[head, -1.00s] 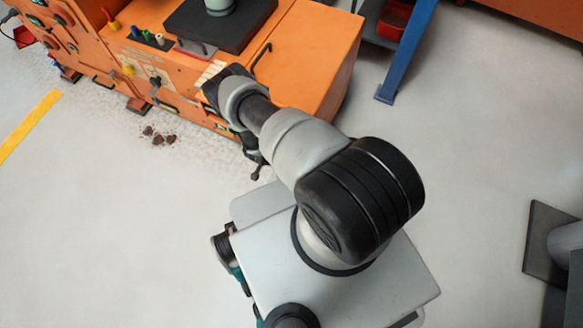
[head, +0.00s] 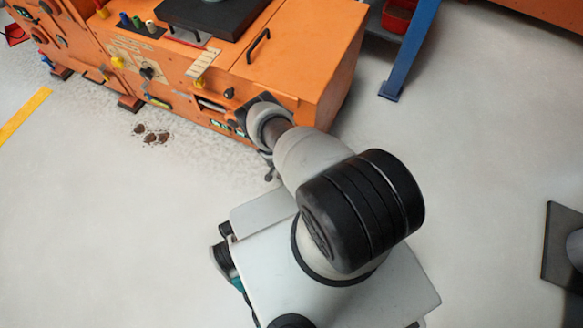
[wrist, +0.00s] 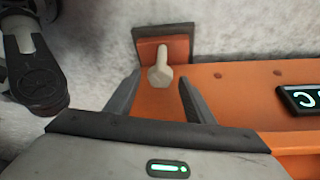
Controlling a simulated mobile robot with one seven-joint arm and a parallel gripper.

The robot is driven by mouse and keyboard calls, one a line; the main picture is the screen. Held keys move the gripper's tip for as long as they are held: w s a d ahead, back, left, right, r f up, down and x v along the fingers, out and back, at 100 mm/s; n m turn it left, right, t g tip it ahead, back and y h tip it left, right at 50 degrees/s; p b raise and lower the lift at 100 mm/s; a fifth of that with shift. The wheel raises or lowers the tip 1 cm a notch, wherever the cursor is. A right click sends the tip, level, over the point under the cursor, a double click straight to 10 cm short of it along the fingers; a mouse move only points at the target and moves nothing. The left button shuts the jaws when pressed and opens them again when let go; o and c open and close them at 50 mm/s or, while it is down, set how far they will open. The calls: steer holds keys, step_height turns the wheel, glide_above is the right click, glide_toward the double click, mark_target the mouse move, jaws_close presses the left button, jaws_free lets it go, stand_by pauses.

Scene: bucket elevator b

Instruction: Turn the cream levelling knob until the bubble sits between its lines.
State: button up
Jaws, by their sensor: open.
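The cream knob (wrist: 160,72) shows in the wrist view, pale and with a faceted head, in front of a small orange and dark bracket at the base of the orange machine (wrist: 235,85). My gripper (wrist: 159,78) is open, with one dark finger on each side of the knob in the picture. I see no contact, and cannot tell how deep the knob sits between the fingers. In the head view my arm hides the knob and the gripper.
A dark panel with green marks (wrist: 305,98) is on the machine right of the knob. In the head view, brown debris (head: 151,135) lies on the floor, and a blue post (head: 410,50) stands to the right. The pale floor left of my base is open.

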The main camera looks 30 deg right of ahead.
steer(key=shift+f, duration=0.1)
steer(key=shift+c, duration=0.5)
steer(key=c, duration=1)
steer(key=shift+o, duration=0.2)
steer(key=shift+d+n, duration=0.1)
steer(key=shift+n, duration=0.4)
steer(key=shift+s+d+n+t, duration=0.15)
steer(key=shift+n+t, duration=0.25)
steer(key=shift+n, duration=0.4)
